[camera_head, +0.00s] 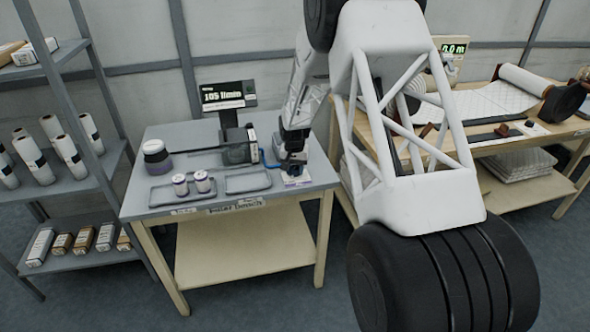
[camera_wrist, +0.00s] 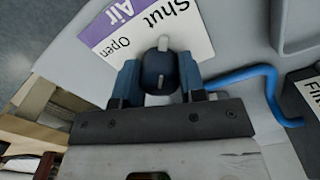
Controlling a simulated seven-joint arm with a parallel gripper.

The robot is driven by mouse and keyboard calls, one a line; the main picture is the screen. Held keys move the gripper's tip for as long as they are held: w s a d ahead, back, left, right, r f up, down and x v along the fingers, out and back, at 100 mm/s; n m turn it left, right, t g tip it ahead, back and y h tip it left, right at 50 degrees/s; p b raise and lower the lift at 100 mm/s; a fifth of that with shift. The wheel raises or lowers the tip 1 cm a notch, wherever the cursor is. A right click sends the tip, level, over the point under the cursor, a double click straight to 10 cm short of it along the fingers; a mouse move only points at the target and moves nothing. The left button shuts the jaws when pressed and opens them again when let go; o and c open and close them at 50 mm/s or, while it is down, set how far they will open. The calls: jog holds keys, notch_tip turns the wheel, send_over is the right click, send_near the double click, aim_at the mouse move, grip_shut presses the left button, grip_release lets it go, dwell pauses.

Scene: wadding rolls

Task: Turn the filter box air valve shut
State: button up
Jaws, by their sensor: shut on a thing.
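The air valve has a dark blue knob (camera_wrist: 160,70) with a light grey tip and a pale mark on it. My gripper (camera_wrist: 158,82) is shut on this knob, one blue finger on each side. A white and purple label card (camera_wrist: 118,42) reading Air, Shut and Open lies just beyond the knob. The knob's tip points toward the card; I cannot tell exactly which word it lines up with. In the head view my gripper (camera_head: 293,172) is low over the right end of the grey bench (camera_head: 225,196), and hides the knob.
A blue hose (camera_wrist: 270,88) bends close to the right of my gripper. The filter box (camera_head: 238,146) stands to the left, below a display (camera_head: 228,95) reading 105 l/min. Trays, two small jars (camera_head: 190,184) and a larger jar (camera_head: 157,157) occupy the bench's left.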

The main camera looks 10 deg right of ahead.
aim_at(295, 167)
jog(key=shift+m, duration=0.5)
jog(key=o, duration=0.9)
jog(key=shift+r, duration=0.2)
notch_tip(295, 167, up, 7)
jog(key=shift+r, duration=0.25)
jog(key=shift+r, duration=0.1)
